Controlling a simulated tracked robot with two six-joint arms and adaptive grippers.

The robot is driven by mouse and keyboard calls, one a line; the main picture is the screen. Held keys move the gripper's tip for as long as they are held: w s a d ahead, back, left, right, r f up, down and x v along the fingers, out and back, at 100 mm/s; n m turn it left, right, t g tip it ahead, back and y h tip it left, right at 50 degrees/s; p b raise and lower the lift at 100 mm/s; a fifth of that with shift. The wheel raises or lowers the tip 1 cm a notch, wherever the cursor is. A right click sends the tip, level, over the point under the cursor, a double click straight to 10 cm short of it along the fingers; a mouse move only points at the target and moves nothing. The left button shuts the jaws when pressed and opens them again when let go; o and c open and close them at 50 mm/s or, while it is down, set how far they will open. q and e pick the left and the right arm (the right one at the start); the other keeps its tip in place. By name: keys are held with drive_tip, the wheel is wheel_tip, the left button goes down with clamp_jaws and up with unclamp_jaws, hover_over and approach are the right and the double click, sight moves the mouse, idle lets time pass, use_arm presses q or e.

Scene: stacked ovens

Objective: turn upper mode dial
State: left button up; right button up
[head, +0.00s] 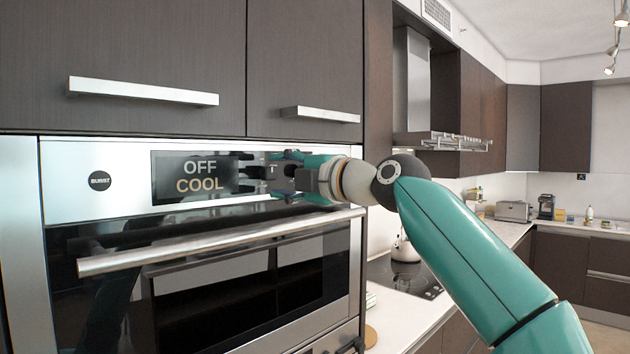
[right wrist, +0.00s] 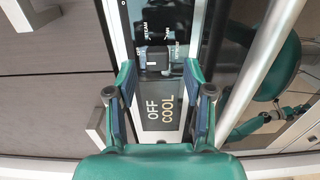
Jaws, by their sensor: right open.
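The upper oven's control panel (head: 105,180) is in the head view, with a display (head: 200,176) reading "OFF" and "COOL". My right gripper (head: 279,172) is in front of the panel, right of the display, and mostly hides the dial area there. In the right wrist view the mode dial (right wrist: 152,58) is a dark knob ringed by small labels, one reading "STEAM". The open fingers of my right gripper (right wrist: 160,77) point toward it, one on each side. Whether they touch it I cannot tell. My left gripper is not in view.
The oven's long bar handle (head: 220,242) runs just below the panel and sticks out. Cabinet handles (head: 145,92) stick out above. A counter with a cooktop (head: 405,276) and a kettle (head: 405,250) lies to the right, behind my right arm.

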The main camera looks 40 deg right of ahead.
drive_tip(key=s, duration=0.9)
drive_tip(key=shift+s+d, duration=0.25)
drive_tip(key=shift+d, duration=0.05)
drive_tip(key=shift+f, duration=0.1)
